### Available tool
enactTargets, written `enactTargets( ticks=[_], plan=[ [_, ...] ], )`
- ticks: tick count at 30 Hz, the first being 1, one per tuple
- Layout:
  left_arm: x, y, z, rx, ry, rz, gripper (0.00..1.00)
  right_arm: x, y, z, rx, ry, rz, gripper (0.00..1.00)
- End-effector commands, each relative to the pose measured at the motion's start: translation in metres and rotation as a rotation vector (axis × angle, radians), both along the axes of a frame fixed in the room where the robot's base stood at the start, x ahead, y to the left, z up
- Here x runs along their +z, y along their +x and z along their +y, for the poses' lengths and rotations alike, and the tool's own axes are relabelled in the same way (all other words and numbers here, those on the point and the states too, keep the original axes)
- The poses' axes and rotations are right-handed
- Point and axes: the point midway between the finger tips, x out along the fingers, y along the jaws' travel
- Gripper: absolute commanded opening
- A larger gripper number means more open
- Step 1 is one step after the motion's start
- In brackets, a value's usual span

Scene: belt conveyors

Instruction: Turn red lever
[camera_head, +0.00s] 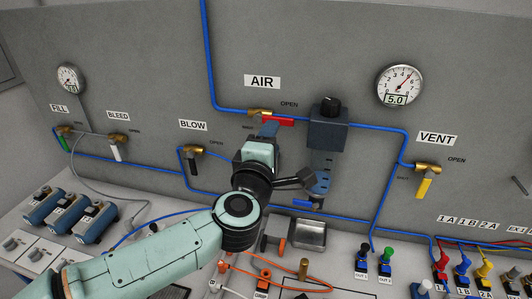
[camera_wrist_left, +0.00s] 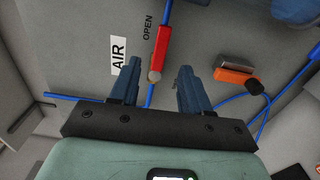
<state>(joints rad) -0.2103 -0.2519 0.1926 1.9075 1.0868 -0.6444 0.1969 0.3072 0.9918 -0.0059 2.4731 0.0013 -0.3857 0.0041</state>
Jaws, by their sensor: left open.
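The red lever (camera_head: 280,119) sits on the brass AIR valve (camera_head: 259,113) on the grey panel. It points right, along the blue pipe, below the OPEN mark. In the left wrist view the red lever (camera_wrist_left: 162,46) lies ahead of the fingertips, roughly in line with the gap between them. My left gripper (camera_head: 268,130) is just below the valve in the head view, and its body hides part of the panel. In the left wrist view my left gripper (camera_wrist_left: 158,78) is open with nothing between its blue fingers. Contact with the lever cannot be told.
A dark regulator block (camera_head: 329,128) with a knob stands just right of the lever. A blue pipe (camera_head: 208,60) comes down at the left. The VENT valve with a yellow lever (camera_head: 424,187) is further right. Cables and fittings crowd the bench below.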

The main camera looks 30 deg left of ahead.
Motion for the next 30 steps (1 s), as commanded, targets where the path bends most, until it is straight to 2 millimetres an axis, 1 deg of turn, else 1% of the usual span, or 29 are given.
enactTargets(
  ticks=[1,3,6,9,30],
  plan=[
    [0.000,-0.011,-0.002,0.000,0.000,-0.002,0.47,-0.001,0.000,0.000,0.000,0.000,0.000,0.47],
    [0.001,-0.022,-0.005,0.001,0.000,-0.002,0.47,-0.002,-0.001,0.000,0.000,0.000,0.001,0.47],
    [0.001,-0.032,-0.007,0.000,0.000,-0.002,0.47,-0.002,-0.001,0.000,0.000,0.000,0.001,0.47],
    [0.000,-0.038,-0.009,0.000,0.000,0.000,0.47,-0.002,-0.001,0.000,0.000,0.000,0.001,0.47],
    [0.000,-0.040,-0.010,0.000,0.000,0.000,0.47,-0.002,-0.001,0.000,0.000,0.000,0.001,0.47]
  ],
)
